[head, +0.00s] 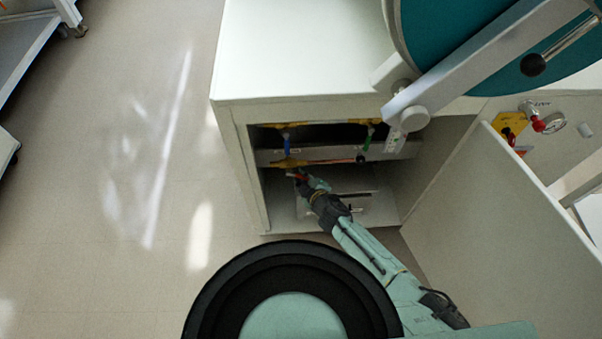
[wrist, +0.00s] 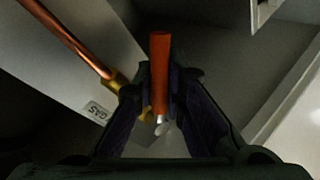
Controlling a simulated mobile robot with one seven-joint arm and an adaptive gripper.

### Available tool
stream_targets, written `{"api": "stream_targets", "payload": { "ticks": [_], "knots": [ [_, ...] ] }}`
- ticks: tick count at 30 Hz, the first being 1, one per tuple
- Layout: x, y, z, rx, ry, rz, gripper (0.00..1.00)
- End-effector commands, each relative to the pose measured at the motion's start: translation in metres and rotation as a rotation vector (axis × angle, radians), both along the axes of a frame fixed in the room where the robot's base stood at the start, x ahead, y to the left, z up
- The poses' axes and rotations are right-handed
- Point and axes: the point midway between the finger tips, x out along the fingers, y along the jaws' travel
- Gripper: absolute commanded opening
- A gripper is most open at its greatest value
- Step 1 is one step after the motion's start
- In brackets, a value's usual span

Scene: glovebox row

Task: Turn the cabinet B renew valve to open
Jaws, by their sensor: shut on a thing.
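My gripper (head: 303,181) reaches into the open lower cabinet under the shelf. In the wrist view my gripper (wrist: 160,88) has both fingers closed on an orange-red lever handle (wrist: 160,62), which stands lengthwise between them. A brass fitting and a bright metal stem show just below the handle. The handle also shows as a small orange spot at my fingertips in the head view (head: 298,175). A label reading GAS (wrist: 96,111) is on the panel beside it. A blue handle (head: 287,144) and a green handle (head: 367,138) sit on the pipework above. No label reading renew is legible.
A copper pipe (wrist: 68,40) runs close to my left finger. The cabinet door (head: 500,190) stands open at the right. Cabinet side walls are close around my arm. A red-knobbed valve (head: 538,124) and a gauge are on the neighbouring front.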

Motion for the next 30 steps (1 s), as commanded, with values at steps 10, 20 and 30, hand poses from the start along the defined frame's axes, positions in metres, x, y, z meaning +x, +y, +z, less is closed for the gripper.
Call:
{"api": "stream_targets", "payload": {
  "ticks": [10,20,30],
  "knots": [
    [0.0003,-0.002,0.0019,-0.045,0.0,-0.001,0.0],
    [0.0004,-0.0021,0.0017,-0.045,0.0,-0.001,0.14],
    [0.0004,-0.0015,0.002,-0.044,0.0,-0.001,0.32]
  ]
}}
